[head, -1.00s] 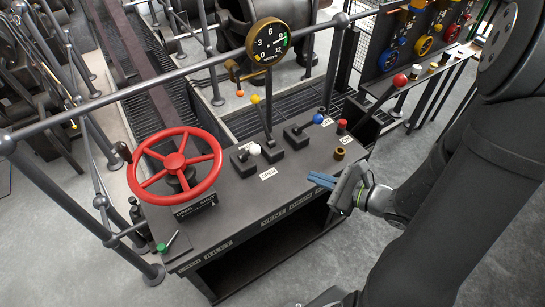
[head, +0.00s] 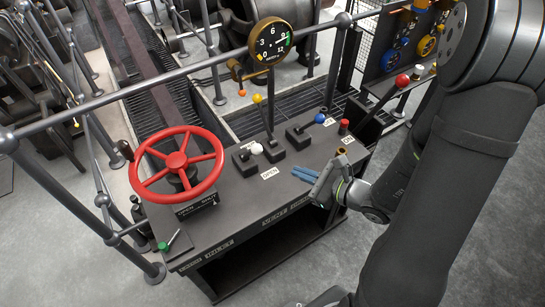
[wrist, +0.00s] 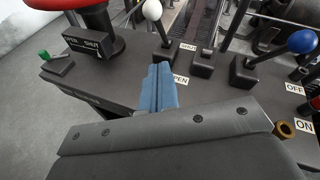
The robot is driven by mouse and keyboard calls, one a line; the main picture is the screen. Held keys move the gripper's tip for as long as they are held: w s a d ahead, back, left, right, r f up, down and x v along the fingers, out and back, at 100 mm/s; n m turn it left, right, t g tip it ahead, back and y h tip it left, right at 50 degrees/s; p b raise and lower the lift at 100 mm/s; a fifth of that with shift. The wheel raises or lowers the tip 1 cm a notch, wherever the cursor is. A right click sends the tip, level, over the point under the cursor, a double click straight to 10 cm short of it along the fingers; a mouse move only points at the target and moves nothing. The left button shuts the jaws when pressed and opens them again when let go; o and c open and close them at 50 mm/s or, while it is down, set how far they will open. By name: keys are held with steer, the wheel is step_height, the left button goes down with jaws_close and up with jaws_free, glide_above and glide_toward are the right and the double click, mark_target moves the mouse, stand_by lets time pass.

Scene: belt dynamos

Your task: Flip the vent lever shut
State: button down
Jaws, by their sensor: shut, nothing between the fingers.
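Levers stand on the dark console. A short white-knobbed lever (head: 256,149) and a tall yellow-knobbed lever (head: 264,118) stand side by side, with an OPEN tag (head: 270,172) in front of them. The wrist view shows the white knob (wrist: 152,11) and a SHUT tag (wrist: 188,47) behind the OPEN tag (wrist: 180,80). A VENT label (head: 274,216) is on the console's front edge; I cannot tell for certain which lever it names. My gripper (head: 294,172), with blue fingers, is shut and empty, right of the OPEN tag. It appears apart from both levers.
A red handwheel (head: 178,160) stands at the left, with a green-knobbed lever (head: 163,246) in front. A blue-knobbed lever (head: 319,118) with OFF and ON tags and a red button (head: 344,126) are at the right. A brass ring (wrist: 284,129) is near the gripper. A rail crosses behind.

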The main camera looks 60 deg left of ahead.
steer(key=s+a, duration=0.3)
steer(key=a, duration=0.5)
steer(key=shift+s+a, duration=0.15)
steer(key=shift+s, duration=0.25)
steer(key=shift+r, duration=0.2)
